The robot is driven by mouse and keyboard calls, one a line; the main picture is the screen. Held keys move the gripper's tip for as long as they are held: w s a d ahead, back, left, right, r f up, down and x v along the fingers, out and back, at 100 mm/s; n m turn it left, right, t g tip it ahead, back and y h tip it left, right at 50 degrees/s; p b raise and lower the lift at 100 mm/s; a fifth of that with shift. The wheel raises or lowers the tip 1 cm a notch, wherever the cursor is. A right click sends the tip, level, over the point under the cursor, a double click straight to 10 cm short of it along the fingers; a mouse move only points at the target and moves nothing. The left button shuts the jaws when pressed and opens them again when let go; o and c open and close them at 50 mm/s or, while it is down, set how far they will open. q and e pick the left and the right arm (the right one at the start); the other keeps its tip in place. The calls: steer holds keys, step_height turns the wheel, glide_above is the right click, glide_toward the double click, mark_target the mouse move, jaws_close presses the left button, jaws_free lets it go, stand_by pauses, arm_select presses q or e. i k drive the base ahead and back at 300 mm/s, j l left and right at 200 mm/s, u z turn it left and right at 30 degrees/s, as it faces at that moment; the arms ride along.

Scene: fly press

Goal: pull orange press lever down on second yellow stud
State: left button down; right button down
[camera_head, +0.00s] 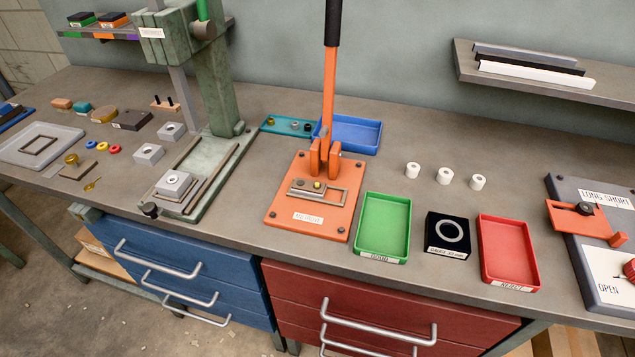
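The orange press (282,222) stands on the grey bench in the middle of the head view. Its orange lever (330,85) stands upright, with a black grip (333,22) at the top. A small yellow stud (317,185) sits in the metal slide on the press plate, just in front of the lever's pivot. I see only this one stud clearly; another stud cannot be made out. Neither of my grippers shows in the head view.
A green tray (361,229), a black gauge block (431,239) and a red tray (486,260) stand right of the press. A blue tray (372,138) lies behind it. A tall green press (212,85) rises to the left. Three white rings (445,176) stand behind the trays.

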mark_target(333, 11)
steer(key=l+u, duration=0.55)
steer(key=u, duration=0.15)
steer(key=k+l+u, duration=0.1)
steer(key=l+u, duration=0.25)
steer(key=j, duration=0.1)
